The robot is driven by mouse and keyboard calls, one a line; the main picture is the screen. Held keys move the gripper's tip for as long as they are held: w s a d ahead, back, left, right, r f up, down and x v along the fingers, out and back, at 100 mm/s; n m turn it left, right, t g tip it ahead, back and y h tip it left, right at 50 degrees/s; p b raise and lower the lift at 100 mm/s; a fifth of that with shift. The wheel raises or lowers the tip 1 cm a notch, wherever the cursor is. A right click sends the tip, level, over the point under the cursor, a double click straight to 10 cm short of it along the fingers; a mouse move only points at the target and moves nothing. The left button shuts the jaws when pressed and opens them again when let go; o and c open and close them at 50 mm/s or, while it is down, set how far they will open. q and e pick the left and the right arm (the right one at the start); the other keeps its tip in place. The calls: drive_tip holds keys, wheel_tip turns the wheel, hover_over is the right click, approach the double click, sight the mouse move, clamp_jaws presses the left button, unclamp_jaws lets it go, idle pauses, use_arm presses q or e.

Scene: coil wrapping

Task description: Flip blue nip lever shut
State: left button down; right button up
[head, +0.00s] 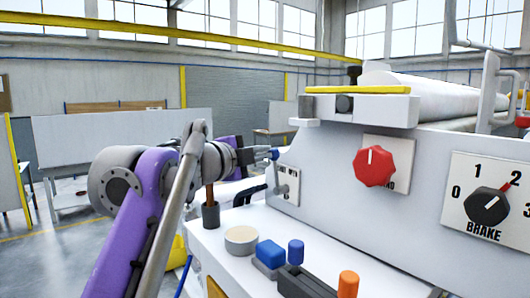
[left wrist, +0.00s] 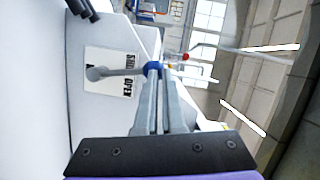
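The blue nip lever (head: 275,155) is on a small white label plate (head: 287,183) on the machine's left end. In the left wrist view its grey rod runs sideways across the plate (left wrist: 105,84) from a round pivot, with the blue knob (left wrist: 152,68) at its free end. The plate's words are only partly readable. My left gripper (head: 266,154) is at the knob, its two fingers close together with a narrow gap between them. In the left wrist view the fingertips (left wrist: 158,75) meet the blue knob and look closed on it. My right gripper is out of view.
A red knob (head: 374,166) and a black brake dial (head: 487,206) sit on the machine front to the right. Below stand a round tan disc (head: 241,239), a blue block (head: 270,254) and an orange-capped item (head: 348,284). A dark cup (head: 211,215) stands near my left arm.

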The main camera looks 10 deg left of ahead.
use_arm(q)
drive_tip(key=shift+w+a, duration=0.2)
drive_tip(key=shift+w, duration=0.05)
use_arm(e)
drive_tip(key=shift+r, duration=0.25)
use_arm(q)
drive_tip(key=shift+w+a, duration=0.15)
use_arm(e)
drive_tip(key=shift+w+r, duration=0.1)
